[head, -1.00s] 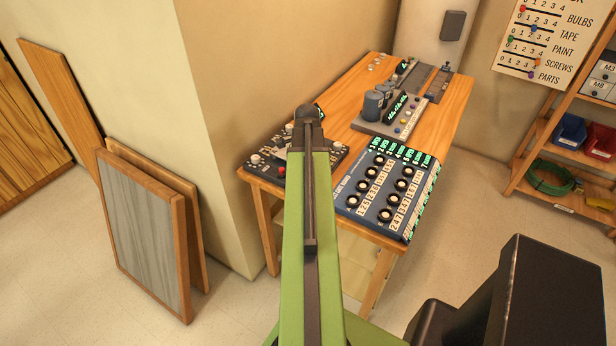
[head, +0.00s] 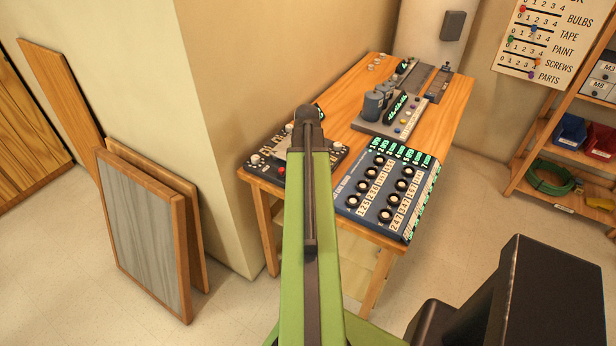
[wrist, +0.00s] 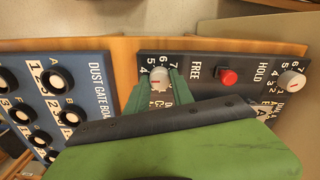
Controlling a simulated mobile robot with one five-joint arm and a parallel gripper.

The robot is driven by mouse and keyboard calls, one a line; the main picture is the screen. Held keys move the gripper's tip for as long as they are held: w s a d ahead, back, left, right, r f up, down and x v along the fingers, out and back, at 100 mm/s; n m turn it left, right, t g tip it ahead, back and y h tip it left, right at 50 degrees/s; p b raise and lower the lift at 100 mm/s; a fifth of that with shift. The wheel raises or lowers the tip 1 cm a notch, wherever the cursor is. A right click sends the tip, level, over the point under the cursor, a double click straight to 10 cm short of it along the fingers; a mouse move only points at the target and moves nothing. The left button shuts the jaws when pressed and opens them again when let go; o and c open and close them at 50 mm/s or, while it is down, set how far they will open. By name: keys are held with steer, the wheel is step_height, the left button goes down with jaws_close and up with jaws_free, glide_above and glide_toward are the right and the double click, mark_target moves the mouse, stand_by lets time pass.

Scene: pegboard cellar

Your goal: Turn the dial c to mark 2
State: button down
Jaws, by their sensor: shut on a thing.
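In the wrist view my gripper (wrist: 161,88) has its green fingers on both sides of a white dial (wrist: 159,77), closed on it. Marks 4, 5 and 6 show around the dial's far left side. A small red line shows on the knob, but I cannot tell which mark it points to. The dial sits on a dark panel (wrist: 215,88). In the head view my arm hides the gripper and this dial.
On the panel, a red button (wrist: 228,76) lies between FREE and HOLD, and another white dial (wrist: 291,82) is at the right. The blue dust gate board (wrist: 92,100) with black knobs is close on the left. A grey console (head: 415,112) stands farther back on the wooden bench (head: 458,98).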

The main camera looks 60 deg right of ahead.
steer(key=n, duration=0.6)
steer(key=shift+a, duration=0.1)
steer(key=n, duration=0.6)
steer(key=shift+s, duration=0.1)
steer(key=shift+n, duration=0.3)
steer(key=c, duration=1.1)
jaws_free()
step_height(320, 180, up, 18)
steer(key=p, duration=1.7)
steer(key=shift+f, duration=0.25)
